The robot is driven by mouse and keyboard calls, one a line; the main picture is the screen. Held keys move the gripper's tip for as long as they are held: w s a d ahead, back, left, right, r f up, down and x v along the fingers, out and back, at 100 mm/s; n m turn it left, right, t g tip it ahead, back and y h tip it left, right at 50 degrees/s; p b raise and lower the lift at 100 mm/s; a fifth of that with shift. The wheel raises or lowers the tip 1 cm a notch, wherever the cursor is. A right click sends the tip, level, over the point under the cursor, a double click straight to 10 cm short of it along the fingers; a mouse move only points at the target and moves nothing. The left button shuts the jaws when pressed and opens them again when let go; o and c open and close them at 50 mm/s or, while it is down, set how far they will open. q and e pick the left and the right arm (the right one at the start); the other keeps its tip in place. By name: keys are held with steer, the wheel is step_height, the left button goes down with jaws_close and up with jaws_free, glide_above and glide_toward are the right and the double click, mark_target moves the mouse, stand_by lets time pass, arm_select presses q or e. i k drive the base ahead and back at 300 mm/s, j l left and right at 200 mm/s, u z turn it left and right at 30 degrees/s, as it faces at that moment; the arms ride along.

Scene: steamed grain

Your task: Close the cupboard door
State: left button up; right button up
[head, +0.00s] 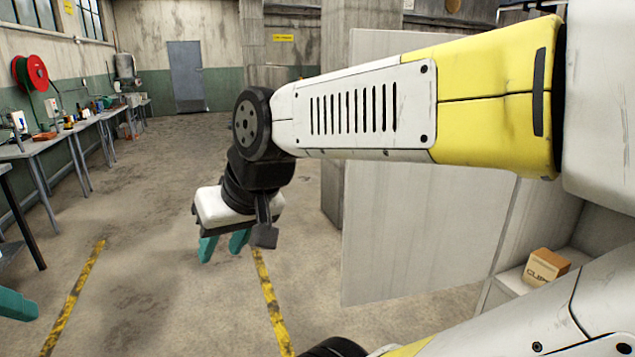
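The cupboard door (420,235) is a large pale grey-white panel in the middle right of the head view. It stands open, swung out from the cupboard (520,285), whose inside shows at the right. My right arm passes in front of the door's upper part and hides some of it. My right gripper (224,246), with teal fingers, points down to the left of the door, apart from it. Its fingers are spread with nothing between them. A teal fingertip of my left gripper (16,304) shows at the left edge; the rest is out of frame.
A small orange-brown box (545,267) sits on a cupboard shelf. Workbenches (70,125) with tools line the left wall. A pillar (332,190) stands behind the door's left edge. The floor (150,210) left of the door is clear, with yellow stripes.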

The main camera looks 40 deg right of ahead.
mark_target(409, 229)
steer(key=i+j+u, duration=0.1)
steer(key=i, duration=0.3)
steer(key=i+j+u, duration=0.15)
steer(key=i+j, duration=0.15)
steer(key=i+z, duration=0.5)
steer(key=z, duration=0.25)
steer(key=i+j+z, duration=0.15)
steer(key=z, duration=0.2)
steer(key=i+z, duration=0.2)
steer(key=z, duration=0.25)
steer(key=i+z, duration=0.15)
steer(key=z, duration=0.35)
steer(key=i+j+z, duration=0.15)
steer(key=z, duration=0.3)
steer(key=i+j+z, duration=0.15)
steer(key=z, duration=0.3)
steer(key=i+j+z, duration=0.1)
steer(key=z, duration=0.35)
steer(key=i+j+z, duration=0.2)
steer(key=z, duration=0.25)
steer(key=i+j+z, duration=0.1)
steer(key=j+z, duration=0.35)
steer(key=i+j+z, duration=0.1)
steer(key=j+z, duration=0.15)
steer(key=z, duration=0.15)
steer(key=k+j+z, duration=0.2)
steer(key=k, duration=0.25)
steer(key=l, duration=0.1)
